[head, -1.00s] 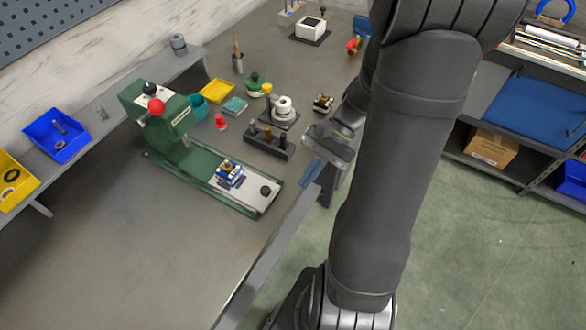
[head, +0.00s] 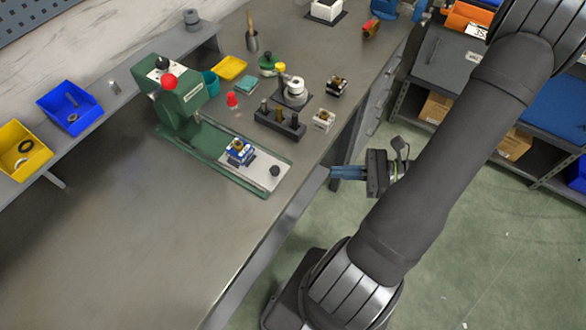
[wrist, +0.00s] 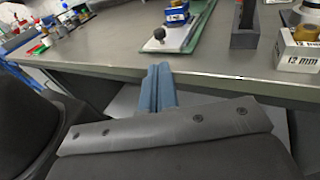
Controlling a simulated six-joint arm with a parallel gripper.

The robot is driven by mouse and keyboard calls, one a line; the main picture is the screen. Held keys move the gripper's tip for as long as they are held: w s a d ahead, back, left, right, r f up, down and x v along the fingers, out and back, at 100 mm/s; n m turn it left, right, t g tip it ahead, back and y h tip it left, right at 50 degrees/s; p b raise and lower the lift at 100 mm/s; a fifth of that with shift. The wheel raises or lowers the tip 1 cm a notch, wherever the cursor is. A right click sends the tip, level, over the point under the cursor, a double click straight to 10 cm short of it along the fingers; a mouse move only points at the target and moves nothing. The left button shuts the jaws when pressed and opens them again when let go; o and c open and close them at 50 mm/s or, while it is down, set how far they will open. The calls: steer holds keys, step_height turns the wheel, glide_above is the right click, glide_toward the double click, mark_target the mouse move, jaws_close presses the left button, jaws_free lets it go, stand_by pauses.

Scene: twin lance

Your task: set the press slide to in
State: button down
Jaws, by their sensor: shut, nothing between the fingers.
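The green press (head: 181,95) stands on the bench with a red-knobbed lever. Its slide, a pale plate (head: 261,179) with a black knob (head: 275,171), lies on the long green base. A blue holder (head: 239,154) with a brass-coloured part sits on the slide, clear of the press head and out toward the bench edge. In the wrist view the knob (wrist: 159,35) and slide plate (wrist: 182,38) show beyond the fingers. My gripper (head: 334,172) is off the bench's front edge, right of the slide and apart from it. Its blue fingers (wrist: 160,72) are together and empty.
A dark rack (head: 279,122) with posts and a pale block (head: 323,119) stand behind the slide; the block also shows in the wrist view (wrist: 298,50). The bench edge (wrist: 110,70) lies close to my fingers. Bare bench lies left of the press base.

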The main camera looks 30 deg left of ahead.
steer(key=x, duration=1.2)
steer(key=shift+a, duration=2.25)
steer(key=v, duration=1.4)
steer(key=t+h, duration=0.4)
steer(key=h, duration=0.4)
glide_toward(283, 169)
steer(key=a, duration=0.1)
steer(key=s+a+f, duration=0.1)
steer(key=a+f, duration=0.1)
steer(key=shift+s+f, duration=0.15)
steer(key=shift+s, duration=0.2)
steer(key=a, duration=0.1)
steer(key=s+a, duration=0.1)
steer(key=shift+s+a+f, duration=0.1)
steer(key=shift+a+f, duration=0.2)
steer(key=shift+f, duration=0.05)
steer(key=shift+s+a, duration=0.3)
steer(key=shift+a, duration=0.4)
